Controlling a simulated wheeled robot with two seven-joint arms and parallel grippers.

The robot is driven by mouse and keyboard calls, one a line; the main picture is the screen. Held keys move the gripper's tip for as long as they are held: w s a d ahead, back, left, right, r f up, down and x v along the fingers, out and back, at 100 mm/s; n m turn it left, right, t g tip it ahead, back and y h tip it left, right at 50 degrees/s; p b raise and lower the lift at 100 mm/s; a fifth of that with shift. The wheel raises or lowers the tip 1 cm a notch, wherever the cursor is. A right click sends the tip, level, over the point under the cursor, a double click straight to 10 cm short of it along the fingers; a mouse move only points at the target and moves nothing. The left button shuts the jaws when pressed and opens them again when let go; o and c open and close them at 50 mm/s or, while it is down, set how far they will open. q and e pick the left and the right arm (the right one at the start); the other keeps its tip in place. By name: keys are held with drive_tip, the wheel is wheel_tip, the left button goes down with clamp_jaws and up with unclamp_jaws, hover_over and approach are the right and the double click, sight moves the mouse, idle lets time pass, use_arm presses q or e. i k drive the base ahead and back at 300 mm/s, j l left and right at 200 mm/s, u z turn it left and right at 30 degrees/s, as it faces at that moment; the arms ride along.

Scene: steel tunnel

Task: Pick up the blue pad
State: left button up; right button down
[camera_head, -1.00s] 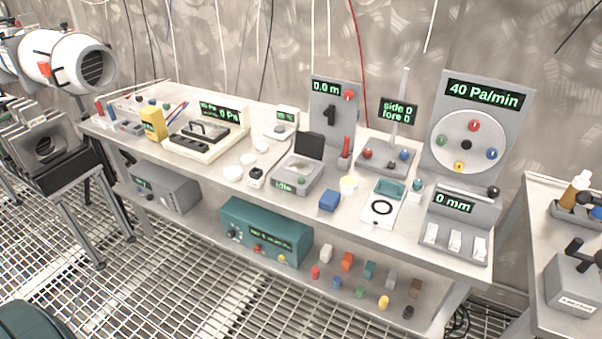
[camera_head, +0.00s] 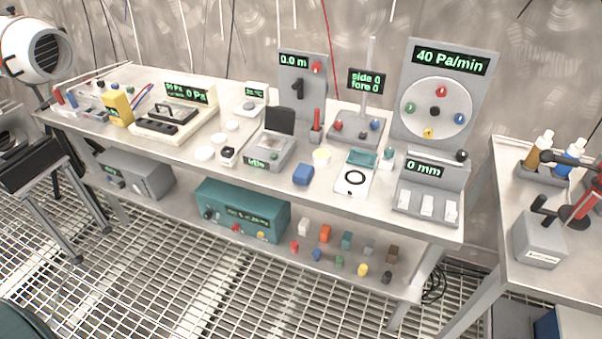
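A small blue block (camera_head: 303,174), the likely blue pad, lies on the bench top (camera_head: 270,183) near its front edge, between a grey box with an open dark lid and a white device with a black ring. A smaller blue piece (camera_head: 317,255) lies on the lower shelf among several coloured pieces. Neither of my grippers is in view.
The grey lidded box (camera_head: 269,152) stands left of the blue block, the white ring device (camera_head: 355,180) right of it. A grey 0 mm unit (camera_head: 430,190) stands further right. A second table (camera_head: 525,180) stands across a gap. Grated floor lies in front.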

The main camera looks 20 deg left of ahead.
sight(302, 175)
drive_tip(key=j+z, duration=0.25)
drive_tip(key=z, duration=0.15)
drive_tip(key=j+z, duration=0.25)
drive_tip(key=z, duration=0.15)
drive_tip(key=j+z, duration=0.15)
drive_tip(key=j, duration=0.3)
drive_tip(key=k+j+z, duration=0.1)
drive_tip(key=j, duration=0.3)
drive_tip(key=k+j+z, duration=0.15)
drive_tip(key=j, duration=0.3)
drive_tip(key=k+j, duration=0.1)
drive_tip(key=j, duration=0.25)
drive_tip(key=k+j, duration=0.1)
drive_tip(key=j, duration=0.2)
